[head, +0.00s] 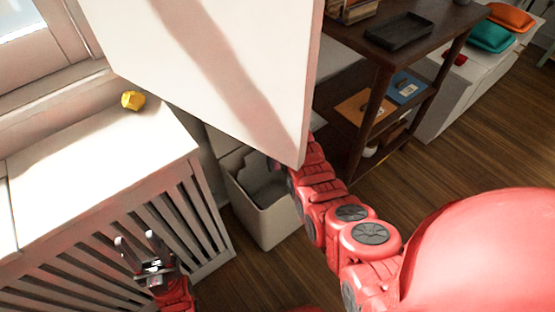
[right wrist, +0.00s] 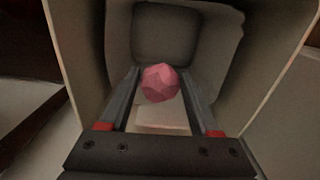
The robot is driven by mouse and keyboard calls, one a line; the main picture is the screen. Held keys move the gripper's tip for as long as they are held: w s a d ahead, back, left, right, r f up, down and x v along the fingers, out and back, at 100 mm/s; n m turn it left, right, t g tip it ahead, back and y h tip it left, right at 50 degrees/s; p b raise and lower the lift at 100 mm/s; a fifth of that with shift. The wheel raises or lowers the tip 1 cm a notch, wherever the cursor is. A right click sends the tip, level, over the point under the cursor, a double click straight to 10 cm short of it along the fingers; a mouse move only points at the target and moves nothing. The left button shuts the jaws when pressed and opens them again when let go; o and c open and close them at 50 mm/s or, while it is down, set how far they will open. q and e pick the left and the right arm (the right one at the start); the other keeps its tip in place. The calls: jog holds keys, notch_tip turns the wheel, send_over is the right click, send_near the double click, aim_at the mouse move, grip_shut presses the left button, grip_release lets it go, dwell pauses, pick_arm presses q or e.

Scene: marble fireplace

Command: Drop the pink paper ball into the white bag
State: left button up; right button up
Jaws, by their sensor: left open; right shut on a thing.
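The pink paper ball (right wrist: 160,83) sits between the fingers of my right gripper (right wrist: 160,76), which is shut on it. In the right wrist view, the pale walls of the white bag (right wrist: 78,60) surround the ball and fingers, with its darker bottom beyond. In the head view, the white bag (head: 265,222) stands open on the floor below a large white panel. My right arm reaches to its top right; the ball is not clearly visible there, and the panel hides part of the hand. My left gripper (head: 137,240) is open and empty before the slatted cover.
A yellow paper ball (head: 133,100) lies on the white slatted cover (head: 100,150). The white panel (head: 215,60) hangs over the bag's far side. A dark shelf (head: 375,100) with a black tray (head: 399,32) stands to the right.

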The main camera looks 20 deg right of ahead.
jog(key=shift+f, duration=0.25)
jog(key=o, duration=1.4)
jog(key=shift+c, duration=0.2)
jog(key=shift+r, duration=0.15)
notch_tip(320, 180, up, 9)
jog(key=shift+w+p, duration=0.1)
jog(key=shift+p, duration=1.1)
notch_tip(320, 180, up, 8)
jog(key=p, duration=0.7)
jog(key=shift+s, duration=0.2)
